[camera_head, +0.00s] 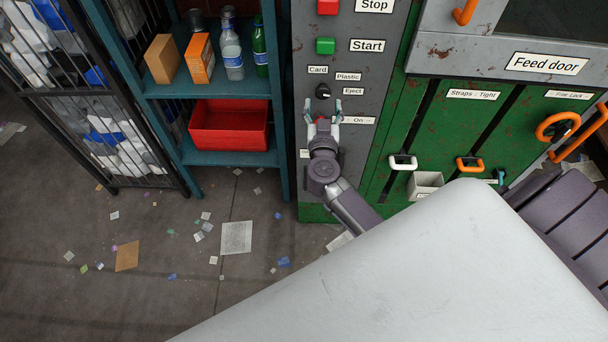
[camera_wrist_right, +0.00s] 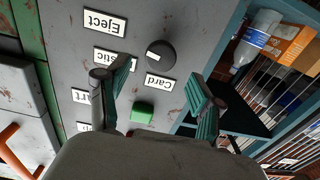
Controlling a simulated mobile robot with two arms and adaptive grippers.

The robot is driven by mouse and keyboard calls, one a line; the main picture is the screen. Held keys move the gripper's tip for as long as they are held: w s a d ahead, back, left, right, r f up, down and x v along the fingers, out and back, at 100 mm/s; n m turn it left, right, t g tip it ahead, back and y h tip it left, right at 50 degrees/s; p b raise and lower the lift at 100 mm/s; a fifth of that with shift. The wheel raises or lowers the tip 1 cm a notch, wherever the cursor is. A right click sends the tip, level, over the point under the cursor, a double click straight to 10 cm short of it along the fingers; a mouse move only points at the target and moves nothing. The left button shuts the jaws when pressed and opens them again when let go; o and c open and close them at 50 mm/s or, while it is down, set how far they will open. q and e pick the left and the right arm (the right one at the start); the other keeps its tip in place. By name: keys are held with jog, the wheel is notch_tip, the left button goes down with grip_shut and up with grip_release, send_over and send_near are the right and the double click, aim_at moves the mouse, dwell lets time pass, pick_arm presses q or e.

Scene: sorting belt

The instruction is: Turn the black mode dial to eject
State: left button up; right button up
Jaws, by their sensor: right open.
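The black mode dial (camera_head: 323,91) sits on the grey control panel (camera_head: 349,18), beside small Card, Plastic and Eject labels. The Eject label (camera_head: 353,91) is just right of the dial. A small pale mark shows on the dial, but I cannot tell exactly which label it points to. In the right wrist view the dial (camera_wrist_right: 161,54) lies beyond and between my open fingers, with the Eject label (camera_wrist_right: 104,22) upside down at upper left. My right gripper (camera_head: 323,104) is open and empty, its fingertips just below the dial and apart from it. My left gripper is not in view.
The green Start button (camera_head: 325,46) and red Stop button (camera_head: 327,6) are above the dial. A red switch partly shows behind my right gripper by the On label (camera_head: 359,120). A teal shelf (camera_head: 165,88) with bottles stands left; the green machine (camera_head: 440,125) is right.

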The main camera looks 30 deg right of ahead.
jog(key=v, duration=0.9)
jog(key=s+a+f+n+g+y+b, duration=0.1)
jog(key=s+a+f+n+y, duration=0.1)
jog(key=f, duration=0.8)
jog(key=s+a+f+n+y+b, duration=0.2)
jog(key=a+f+n+y, duration=0.1)
jog(key=f, duration=0.7)
jog(key=s+a+f+n+g+y+b, duration=0.1)
jog(key=s+a+f+n+y, duration=0.1)
jog(key=f, duration=0.9)
jog(key=shift+s+a+g+y, duration=0.3)
jog(key=shift+s+a+y, duration=0.25)
jog(key=shift+a+y, duration=0.6)
jog(key=s+f+n+g+y, duration=0.15)
jog(key=s+f+g, duration=0.35)
jog(key=s+f, duration=0.75)
jog(key=s+d+f+g, duration=0.1)
jog(key=s+f+g, duration=0.2)
jog(key=s, duration=0.7)
jog(key=s+d+f+g+h, duration=0.1)
jog(key=s+f+g, duration=0.2)
jog(key=s+f, duration=0.3)
jog(key=s, duration=0.4)
jog(key=shift+s+d+g+h, duration=0.3)
jog(key=shift+s+d+g, duration=0.1)
